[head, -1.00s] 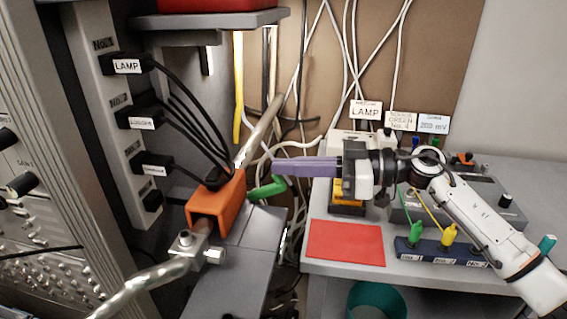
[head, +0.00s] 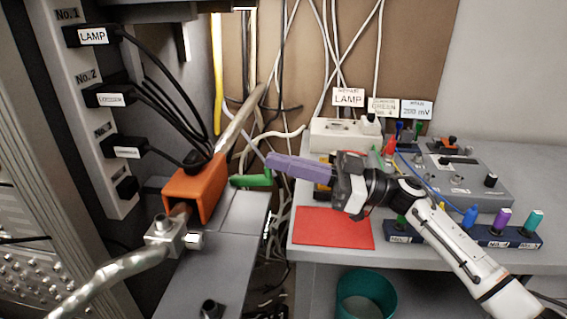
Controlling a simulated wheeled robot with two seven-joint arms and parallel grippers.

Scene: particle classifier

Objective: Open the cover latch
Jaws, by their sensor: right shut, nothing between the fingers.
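An orange block (head: 196,187) sits on a metal pipe at the left end of a grey bench. A green handle (head: 251,181), which looks like the cover latch, sticks out to the right from the block's side and lies about level. My right gripper (head: 268,161) has purple fingers, shut and empty. Its tips point left and lie just above the handle's right end in the picture. I cannot tell whether they touch it. My left gripper is out of view.
Black plugs with labels (head: 93,36) and cables line the rack at left. A red mat (head: 333,228) lies on the right table, with a blue terminal strip (head: 500,236) and a grey device (head: 480,188). A teal bin (head: 365,296) stands below.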

